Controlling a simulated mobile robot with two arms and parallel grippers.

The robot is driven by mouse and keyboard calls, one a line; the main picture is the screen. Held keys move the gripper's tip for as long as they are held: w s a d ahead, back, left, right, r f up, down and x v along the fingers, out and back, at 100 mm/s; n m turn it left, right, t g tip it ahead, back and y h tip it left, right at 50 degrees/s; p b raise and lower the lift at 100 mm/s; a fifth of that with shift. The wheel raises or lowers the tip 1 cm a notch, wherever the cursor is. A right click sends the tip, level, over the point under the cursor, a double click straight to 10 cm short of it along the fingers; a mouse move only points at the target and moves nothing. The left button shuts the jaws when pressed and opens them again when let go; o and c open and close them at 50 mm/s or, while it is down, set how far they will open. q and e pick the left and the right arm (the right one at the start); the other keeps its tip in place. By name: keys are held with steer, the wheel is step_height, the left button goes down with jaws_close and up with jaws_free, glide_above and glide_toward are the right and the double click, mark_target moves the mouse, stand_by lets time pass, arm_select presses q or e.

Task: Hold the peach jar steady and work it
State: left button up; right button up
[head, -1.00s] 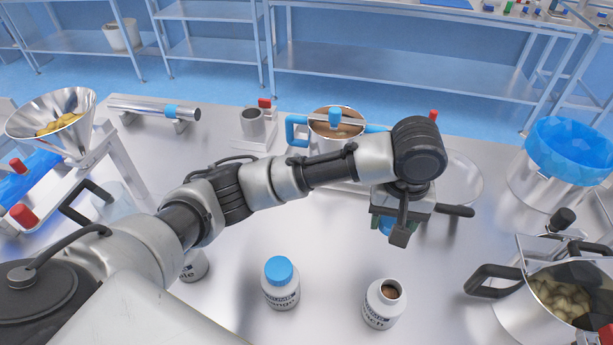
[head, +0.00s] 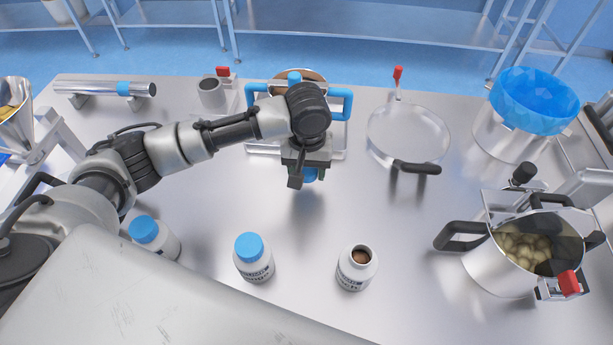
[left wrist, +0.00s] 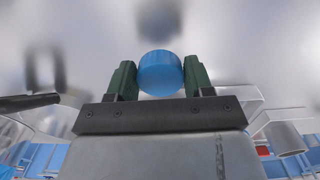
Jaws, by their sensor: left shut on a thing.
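The peach jar (head: 352,274) is a white jar with its top open and brown contents showing. It stands upright on the steel table at the front centre, and only the end of its label word can be read. My left gripper (head: 306,172) is above the table, behind and to the left of this jar, and apart from it. It is shut on a blue lid (head: 311,175), partly hidden by the gripper in the head view. In the left wrist view the lid (left wrist: 160,72) sits between the two green fingers. My right gripper is not in view.
Two blue-capped jars stand to the left, one (head: 253,259) beside the peach jar and one (head: 154,237) farther left. A pot (head: 498,272) of pale pieces is at the right. A round clear lid (head: 408,128) and a blue-lined bin (head: 530,105) are behind. The table centre is clear.

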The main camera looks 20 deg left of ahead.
mark_target(307, 186)
arm_select(q)
steer(key=shift+f, duration=2)
steer(key=o, duration=1)
steer(key=shift+f, duration=0.1)
step_height(307, 186, up, 12)
steer(key=shift+r, duration=0.15)
steer(key=shift+s, duration=0.1)
